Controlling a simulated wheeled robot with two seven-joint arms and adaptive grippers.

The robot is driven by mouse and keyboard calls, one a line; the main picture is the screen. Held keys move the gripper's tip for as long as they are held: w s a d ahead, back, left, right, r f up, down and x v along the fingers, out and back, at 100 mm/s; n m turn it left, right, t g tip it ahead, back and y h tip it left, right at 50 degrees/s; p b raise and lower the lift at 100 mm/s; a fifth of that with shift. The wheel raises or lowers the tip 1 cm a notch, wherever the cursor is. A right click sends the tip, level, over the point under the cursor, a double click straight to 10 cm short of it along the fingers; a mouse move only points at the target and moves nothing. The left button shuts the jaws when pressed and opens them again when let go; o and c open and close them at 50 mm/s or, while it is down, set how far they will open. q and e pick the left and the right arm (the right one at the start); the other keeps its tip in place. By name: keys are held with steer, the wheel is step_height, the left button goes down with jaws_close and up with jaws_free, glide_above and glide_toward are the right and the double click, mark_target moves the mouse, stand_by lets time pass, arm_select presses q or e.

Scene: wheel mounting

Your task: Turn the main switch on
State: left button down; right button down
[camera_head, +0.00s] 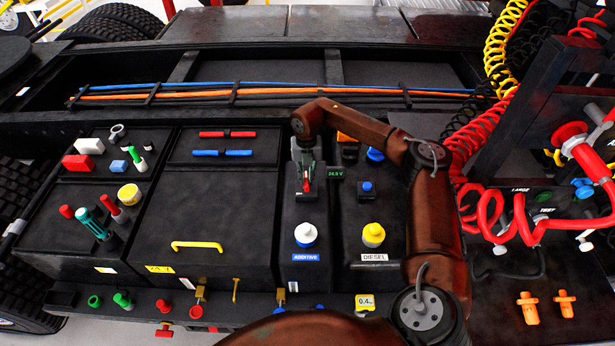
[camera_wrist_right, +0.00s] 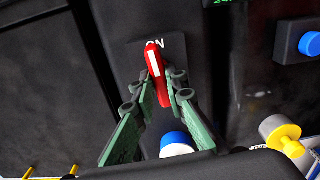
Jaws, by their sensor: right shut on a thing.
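The main switch has a red handle with a white stripe. In the right wrist view the handle (camera_wrist_right: 154,60) stands nearly upright in the picture, its top at the "ON" mark on a dark plate (camera_wrist_right: 134,52). My right gripper (camera_wrist_right: 163,82) has its green fingers closed on either side of the handle. In the head view the red handle (camera_head: 307,187) shows small between the fingertips of my right gripper (camera_head: 305,180), and the gripper partly hides the switch. Beside it a small display (camera_head: 335,173) is lit green and reads about 24.5 V. My left gripper is not in view.
A white-and-blue additive cap (camera_head: 305,234) and a yellow diesel cap (camera_head: 373,235) stand in front of the switch. A blue knob (camera_head: 367,187) is to its right. Red coiled hoses (camera_head: 490,215) hang at the right. The box lid (camera_head: 215,215) left of the switch is mostly clear.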

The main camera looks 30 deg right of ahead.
mark_target(306, 179)
steer(key=shift+m, duration=0.6)
steer(key=c, duration=2)
jaws_free()
steer(key=shift+o, duration=0.3)
step_height(306, 179, up, 12)
